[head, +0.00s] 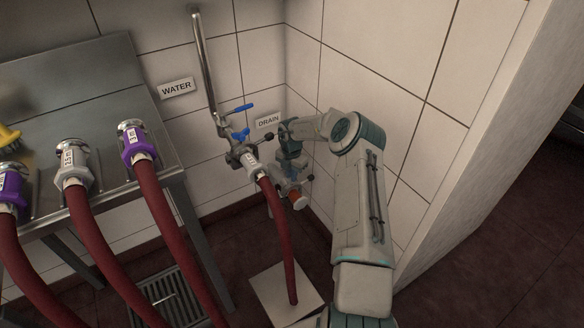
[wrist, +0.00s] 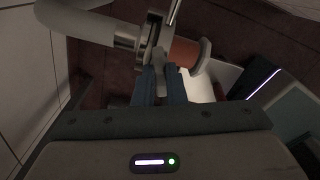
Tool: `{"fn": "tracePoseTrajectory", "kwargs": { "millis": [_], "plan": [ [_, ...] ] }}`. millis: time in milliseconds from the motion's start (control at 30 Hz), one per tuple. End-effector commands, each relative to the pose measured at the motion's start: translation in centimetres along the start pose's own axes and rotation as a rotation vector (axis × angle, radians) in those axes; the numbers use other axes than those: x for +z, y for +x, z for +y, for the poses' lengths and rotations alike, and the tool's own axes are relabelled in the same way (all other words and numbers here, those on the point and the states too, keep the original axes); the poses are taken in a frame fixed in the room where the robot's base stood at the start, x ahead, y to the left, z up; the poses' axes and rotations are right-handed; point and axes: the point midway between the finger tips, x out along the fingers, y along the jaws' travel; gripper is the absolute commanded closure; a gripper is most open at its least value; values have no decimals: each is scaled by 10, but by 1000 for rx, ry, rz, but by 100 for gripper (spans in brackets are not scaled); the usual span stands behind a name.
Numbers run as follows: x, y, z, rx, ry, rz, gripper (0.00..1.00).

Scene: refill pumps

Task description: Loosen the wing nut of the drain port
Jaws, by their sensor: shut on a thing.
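The drain port (head: 297,190) sits low at the tiled corner, below the DRAIN sign (head: 268,121). In the wrist view, a pale pipe (wrist: 85,22) enters from the left and meets a metal clamp (wrist: 150,38). A copper-coloured cap with a pale rim (wrist: 187,52) is on the clamp's right side. My gripper (wrist: 163,76) is at the clamp from its near side, with its two fingers shut on the small grey wing nut (wrist: 160,58). The fingers hide part of the nut. In the head view, my wrist covers much of the port.
A hose with a grey coupling (head: 252,163) hangs on the WATER pipe (head: 204,65), close left of my gripper. Blue-handled valves (head: 238,108) are above it. Several hoses rest on a steel table (head: 190,205) at left. A tiled wall (head: 400,60) stands close on the right.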

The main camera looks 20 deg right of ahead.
Motion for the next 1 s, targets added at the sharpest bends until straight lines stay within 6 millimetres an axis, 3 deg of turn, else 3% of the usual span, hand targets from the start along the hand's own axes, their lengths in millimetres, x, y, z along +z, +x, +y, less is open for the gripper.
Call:
{"fn": "tracePoseTrajectory", "kwargs": {
  "millis": [33,1000],
  "plan": [
    [0,-7,0,1,-41,2,100],
    [1,-2,1,-4,-963,-3,100]
  ]
}}
